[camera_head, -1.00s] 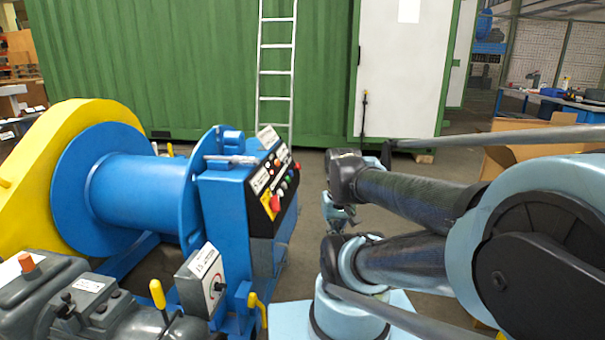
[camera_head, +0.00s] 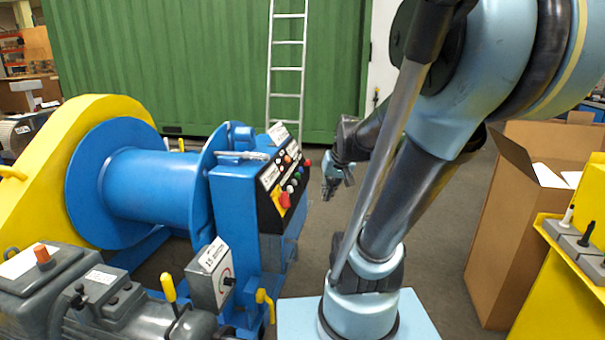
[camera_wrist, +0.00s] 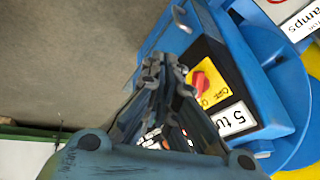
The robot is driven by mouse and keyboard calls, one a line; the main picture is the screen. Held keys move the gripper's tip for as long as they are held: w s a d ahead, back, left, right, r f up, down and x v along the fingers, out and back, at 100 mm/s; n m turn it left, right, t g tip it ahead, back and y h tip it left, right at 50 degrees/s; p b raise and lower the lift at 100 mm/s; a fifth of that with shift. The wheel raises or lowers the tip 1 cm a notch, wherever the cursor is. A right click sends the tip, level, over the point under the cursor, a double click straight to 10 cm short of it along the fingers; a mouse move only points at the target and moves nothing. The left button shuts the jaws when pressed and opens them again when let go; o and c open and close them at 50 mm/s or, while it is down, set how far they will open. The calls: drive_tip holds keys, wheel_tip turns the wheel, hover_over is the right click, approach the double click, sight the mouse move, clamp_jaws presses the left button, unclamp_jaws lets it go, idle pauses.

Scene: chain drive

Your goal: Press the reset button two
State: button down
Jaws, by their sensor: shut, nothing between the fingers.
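The black control panel (camera_head: 283,187) sits on the sloped face of the blue housing of a winch. It carries several small coloured buttons, among them green, white and red ones, and a red knob on a yellow plate (camera_head: 285,199). I cannot tell which button is reset button two. My gripper (camera_head: 328,192) hangs to the right of the panel, apart from it, with its fingers shut and empty. In the wrist view my gripper (camera_wrist: 158,66) points across the blue housing (camera_wrist: 255,85). Its fingers hide much of the panel there.
A blue drum (camera_head: 150,190) with a yellow guard (camera_head: 40,185) stands left of the panel. A small grey box with a dial (camera_head: 210,278) is in front. A cardboard box (camera_head: 515,240) and a yellow stand (camera_head: 565,290) are at right. A green container (camera_head: 190,70) and ladder (camera_head: 288,70) stand behind.

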sight(301, 170)
drive_tip(key=w+d+r+m+t+y, duration=0.1)
drive_tip(key=w+r+t+y, duration=0.15)
drive_tip(key=w, duration=1.95)
drive_tip(key=w+d+f+m+t, duration=0.1)
drive_tip(key=w+d+f+t, duration=0.1)
drive_tip(key=w, duration=0.7)
drive_tip(key=w+d+f+m+t, duration=0.1)
drive_tip(key=w+d+f, duration=0.3)
drive_tip(key=w, duration=0.5)
drive_tip(key=shift+d+t+h, duration=0.2)
drive_tip(key=shift+t+h, duration=0.15)
drive_tip(key=shift+t, duration=0.3)
drive_tip(key=shift+a+f, duration=0.1)
drive_tip(key=shift+f, duration=0.05)
drive_tip(key=w+a+f, duration=0.2)
drive_tip(key=a+f, duration=0.2)
drive_tip(key=a, duration=0.3)
drive_tip(key=shift+w+a, duration=0.15)
drive_tip(key=shift+a, duration=0.05)
drive_tip(key=shift+a, duration=0.35)
